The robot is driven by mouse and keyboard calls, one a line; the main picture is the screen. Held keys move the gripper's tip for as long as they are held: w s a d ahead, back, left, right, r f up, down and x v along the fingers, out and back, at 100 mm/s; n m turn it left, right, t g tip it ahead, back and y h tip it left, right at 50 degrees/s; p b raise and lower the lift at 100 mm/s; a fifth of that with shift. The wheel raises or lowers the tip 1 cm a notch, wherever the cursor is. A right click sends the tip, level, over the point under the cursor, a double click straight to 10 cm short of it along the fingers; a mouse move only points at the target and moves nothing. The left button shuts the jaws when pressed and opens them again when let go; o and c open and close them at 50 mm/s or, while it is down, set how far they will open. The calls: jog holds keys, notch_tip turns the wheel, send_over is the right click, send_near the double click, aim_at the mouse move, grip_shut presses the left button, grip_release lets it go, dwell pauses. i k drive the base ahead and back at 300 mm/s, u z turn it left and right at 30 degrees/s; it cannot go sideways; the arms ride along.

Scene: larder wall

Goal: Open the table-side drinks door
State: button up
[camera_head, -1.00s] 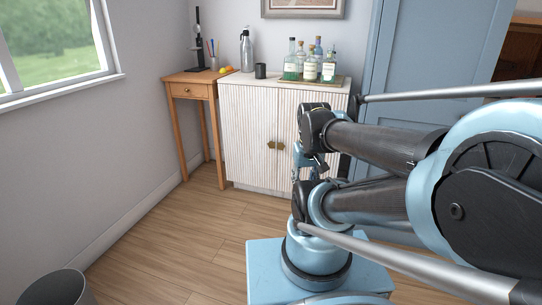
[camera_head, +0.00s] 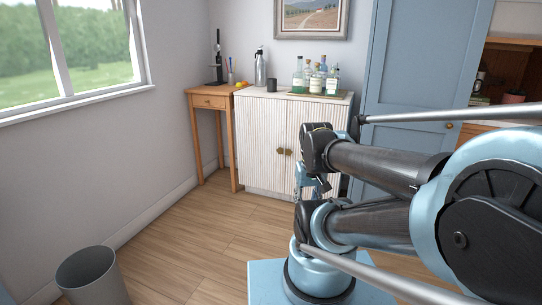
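The white ribbed drinks cabinet (camera_head: 243,140) stands against the back wall. Its two doors are closed and meet at the middle. The left door (camera_head: 259,150) is on the side of the small wooden table (camera_head: 211,101). Brass handles (camera_head: 284,152) sit at the seam between the doors. My folded arm covers much of the right door (camera_head: 309,110). My gripper (camera_head: 311,187) seems to be the small part hanging below the arm's wrist, in front of the cabinet's right side and apart from the handles. Its fingers are too small and hidden to read.
Bottles (camera_head: 316,79) on a tray, a dark cup (camera_head: 271,85) and a steel flask (camera_head: 260,68) stand on the cabinet. A grey bin (camera_head: 92,276) stands at front left. A blue door (camera_head: 415,75) is at right. The wooden floor (camera_head: 190,225) before the cabinet is clear.

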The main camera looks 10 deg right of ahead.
aim_at(260, 123)
jog(key=u, duration=0.85)
jog(key=i, duration=1)
